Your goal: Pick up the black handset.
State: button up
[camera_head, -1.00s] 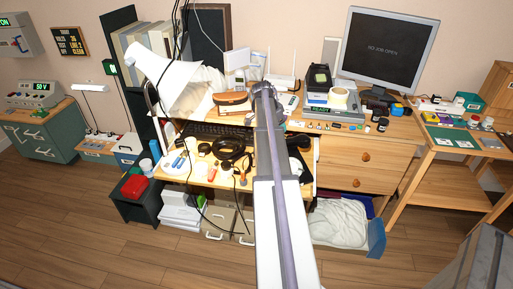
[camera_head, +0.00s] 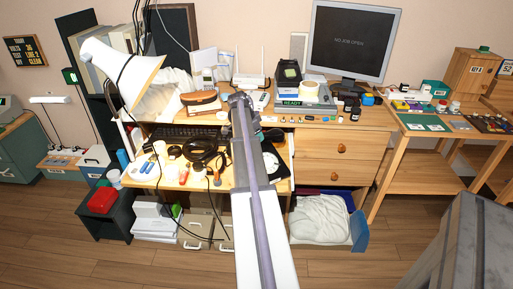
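I cannot pick out a black handset with certainty. A black device (camera_head: 289,72) stands on the desk left of the monitor, behind a grey unit with a green READY display (camera_head: 304,100); its details are too small to tell. Another black thing (camera_head: 271,163) lies on the lower desk surface, partly hidden by my arm. My gripper (camera_head: 240,101) is at the far end of my arm, over the middle of the desk. Its fingers are too small to make out, and I see nothing held in it.
A monitor (camera_head: 354,42) stands at the back right. A white lamp (camera_head: 122,75) leans over the left of the desk. Black coiled cable (camera_head: 202,152) and small tools crowd the pull-out surface. A grey block (camera_head: 468,245) stands at lower right.

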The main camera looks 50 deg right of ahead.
jog(key=b+x, duration=0.1)
jog(key=x, duration=0.1)
jog(key=shift+f, duration=0.35)
jog(key=shift+r, duration=0.2)
jog(key=shift+c, duration=0.2)
grip_shut()
